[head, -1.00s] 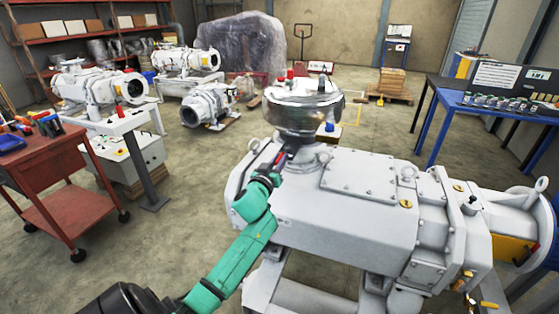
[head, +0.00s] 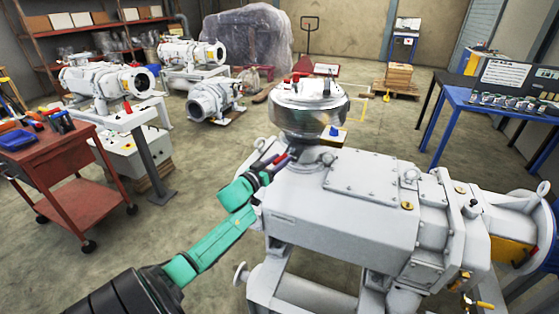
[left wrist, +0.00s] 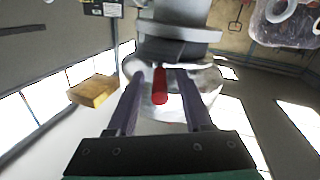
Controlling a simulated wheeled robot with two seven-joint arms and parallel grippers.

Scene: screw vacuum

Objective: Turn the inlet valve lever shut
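The red lever (left wrist: 160,86) points toward the camera in the left wrist view, on the grey valve body. In the head view the red lever (head: 281,158) shows small at the neck below the round steel chamber (head: 309,108), on the left end of the grey pump (head: 340,215). My left gripper (left wrist: 160,75) is open, with one dark finger on each side of the lever and a visible gap to both. In the head view my left gripper (head: 278,165) is at the pump's left end, partly covering the lever. My right gripper is not in view.
A red tool cart (head: 60,165) stands at the left. A blue table (head: 490,105) with small parts stands at the right. Other pumps (head: 110,82) stand at the back left. The floor between cart and pump is clear.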

